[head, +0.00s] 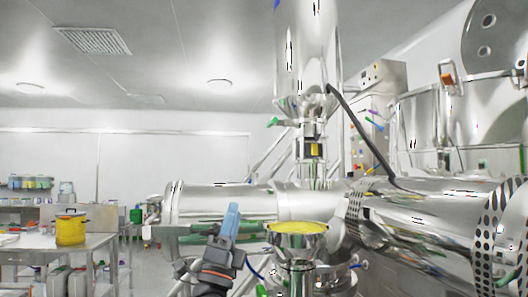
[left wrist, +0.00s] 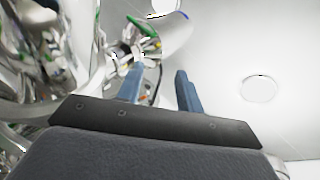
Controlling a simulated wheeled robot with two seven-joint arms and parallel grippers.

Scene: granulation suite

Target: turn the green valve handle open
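A green valve handle (head: 273,122) sticks out to the left below the shiny hopper in the head view. In the left wrist view a green handle (left wrist: 143,26) shows beyond the fingertips, up and slightly left, beside shiny pipework. I cannot be sure that it is the same handle. My left gripper (head: 232,208) points upward, below and left of the handle in the head view, and apart from it. Its two blue fingers stand apart with nothing between them in the left wrist view (left wrist: 160,72). My right gripper is not in view.
A large steel cylinder (head: 220,200) lies behind my left gripper. A steel funnel with yellow contents (head: 297,228) stands just right of it. A table (head: 100,242) with a yellow pot (head: 71,229) is at the far left. Open air lies between gripper and hopper.

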